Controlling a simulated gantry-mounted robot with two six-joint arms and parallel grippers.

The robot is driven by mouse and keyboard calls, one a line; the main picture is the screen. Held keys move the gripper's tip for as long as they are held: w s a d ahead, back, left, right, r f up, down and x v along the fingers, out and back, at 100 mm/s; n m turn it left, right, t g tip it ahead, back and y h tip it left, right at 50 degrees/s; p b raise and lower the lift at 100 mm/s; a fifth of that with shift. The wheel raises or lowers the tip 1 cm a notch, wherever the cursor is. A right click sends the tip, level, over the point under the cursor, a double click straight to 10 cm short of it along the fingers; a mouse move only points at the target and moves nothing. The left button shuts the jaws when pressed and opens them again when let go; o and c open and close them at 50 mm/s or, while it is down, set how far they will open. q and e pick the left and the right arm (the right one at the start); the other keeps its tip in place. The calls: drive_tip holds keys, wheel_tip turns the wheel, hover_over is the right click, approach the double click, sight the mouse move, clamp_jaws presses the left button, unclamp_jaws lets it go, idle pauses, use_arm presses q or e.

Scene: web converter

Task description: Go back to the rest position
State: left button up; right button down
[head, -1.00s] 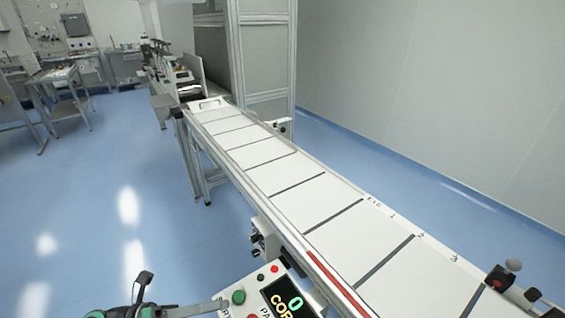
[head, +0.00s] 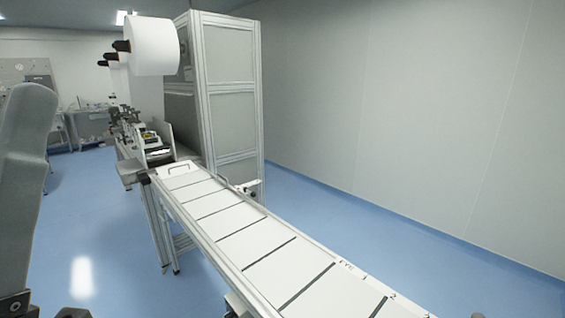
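Neither of my grippers shows in the head view. A large grey link at the left edge looks like part of my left arm, and its gripper end is out of the picture. The long white conveyor (head: 222,221) with dark cross lines runs from the middle left down to the bottom right. Its visible surface is empty, and printed marks show near its right edge.
A tall grey framed cabinet (head: 232,95) stands behind the conveyor's far end. A white roll (head: 153,46) hangs beside it, above machinery. Blue floor (head: 110,235) is open left of the conveyor. A plain wall (head: 420,110) bounds the right.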

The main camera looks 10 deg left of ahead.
use_arm(q)
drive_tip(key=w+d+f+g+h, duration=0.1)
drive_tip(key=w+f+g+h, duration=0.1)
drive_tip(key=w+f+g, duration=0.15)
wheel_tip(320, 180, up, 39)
drive_tip(key=p, duration=3.8)
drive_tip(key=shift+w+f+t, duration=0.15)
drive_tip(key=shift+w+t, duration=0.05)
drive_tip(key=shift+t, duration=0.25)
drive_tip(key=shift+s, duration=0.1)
